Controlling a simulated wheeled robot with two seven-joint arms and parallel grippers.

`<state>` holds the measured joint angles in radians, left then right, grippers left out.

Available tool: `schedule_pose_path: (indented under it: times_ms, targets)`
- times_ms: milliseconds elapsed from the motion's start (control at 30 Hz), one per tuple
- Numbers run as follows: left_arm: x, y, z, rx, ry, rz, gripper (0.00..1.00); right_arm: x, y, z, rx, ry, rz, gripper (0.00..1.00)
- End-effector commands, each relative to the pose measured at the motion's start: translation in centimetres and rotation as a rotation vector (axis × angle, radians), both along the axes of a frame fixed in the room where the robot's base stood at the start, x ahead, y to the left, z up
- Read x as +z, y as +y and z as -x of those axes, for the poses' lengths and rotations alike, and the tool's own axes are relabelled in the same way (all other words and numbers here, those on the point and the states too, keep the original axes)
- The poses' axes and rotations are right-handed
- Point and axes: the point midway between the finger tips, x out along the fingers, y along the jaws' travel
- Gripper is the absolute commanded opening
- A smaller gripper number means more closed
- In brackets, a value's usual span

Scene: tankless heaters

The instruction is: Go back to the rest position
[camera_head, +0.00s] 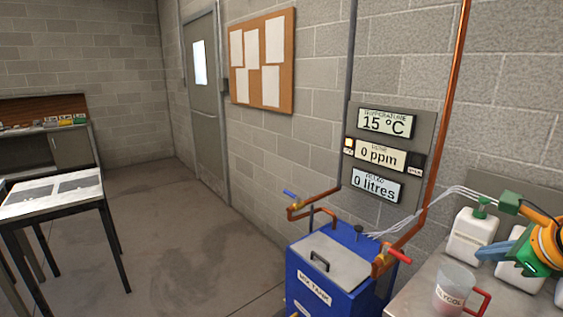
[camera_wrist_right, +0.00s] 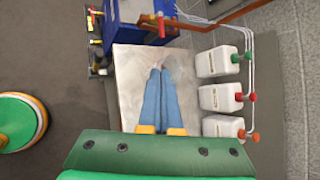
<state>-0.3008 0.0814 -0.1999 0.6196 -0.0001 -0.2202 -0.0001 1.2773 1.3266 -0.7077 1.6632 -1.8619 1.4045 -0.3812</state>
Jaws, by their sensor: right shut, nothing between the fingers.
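My right gripper (camera_head: 482,254) is at the right edge of the head view, above the grey bench and in front of white jugs. Its blue fingers are together with nothing between them. The right wrist view shows the same shut fingers (camera_wrist_right: 158,70) over the pale bench top (camera_wrist_right: 130,85). In the head view, a clear beaker labelled glycol (camera_head: 453,291) with a red handle stands below the gripper, apart from it. My left gripper is in neither view.
A blue mix tank (camera_head: 318,292) with copper pipes and valves stands left of the bench. Three white jugs (camera_wrist_right: 219,61) line the bench's wall side. A display panel (camera_head: 385,155) hangs on the wall. A table (camera_head: 50,200) stands at far left, with open floor (camera_head: 170,230) between.

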Motion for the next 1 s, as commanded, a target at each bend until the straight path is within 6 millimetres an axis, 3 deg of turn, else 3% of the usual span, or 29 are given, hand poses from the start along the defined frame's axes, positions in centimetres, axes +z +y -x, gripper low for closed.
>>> schedule_pose_path:
  times_ms: [267,367,467,567,667,700,767,867,1000]
  targets:
    - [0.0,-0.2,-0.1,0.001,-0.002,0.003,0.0,-2.9,4.6,-2.2,0.081,0.018,-0.221,0.0]
    - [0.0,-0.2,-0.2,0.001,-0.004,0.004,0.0,-4.5,7.3,-3.2,0.11,0.031,-0.364,0.0]
    - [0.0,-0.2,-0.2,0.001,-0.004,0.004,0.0,-6.4,10.6,-4.3,0.126,0.048,-0.57,0.0]
    - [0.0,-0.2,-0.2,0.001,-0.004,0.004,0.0,-9.0,14.4,-5.5,0.09,0.08,-0.881,0.0]
    - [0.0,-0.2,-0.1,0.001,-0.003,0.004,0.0,-14.0,17.6,-7.1,-0.138,0.128,-1.403,0.0]
    - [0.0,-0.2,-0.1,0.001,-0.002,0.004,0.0,-17.0,17.6,-7.6,-0.311,0.14,-1.62,0.0]
    - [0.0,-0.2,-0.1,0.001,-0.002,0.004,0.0,-21.9,16.7,-7.4,-0.585,0.14,-1.857,0.0]
    - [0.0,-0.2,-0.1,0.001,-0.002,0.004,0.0,-30.1,14.7,-5.1,-1.019,0.116,-2.078,0.0]
    - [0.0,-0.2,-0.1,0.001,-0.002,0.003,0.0,-40.4,13.1,1.3,-1.582,0.053,-2.179,0.0]
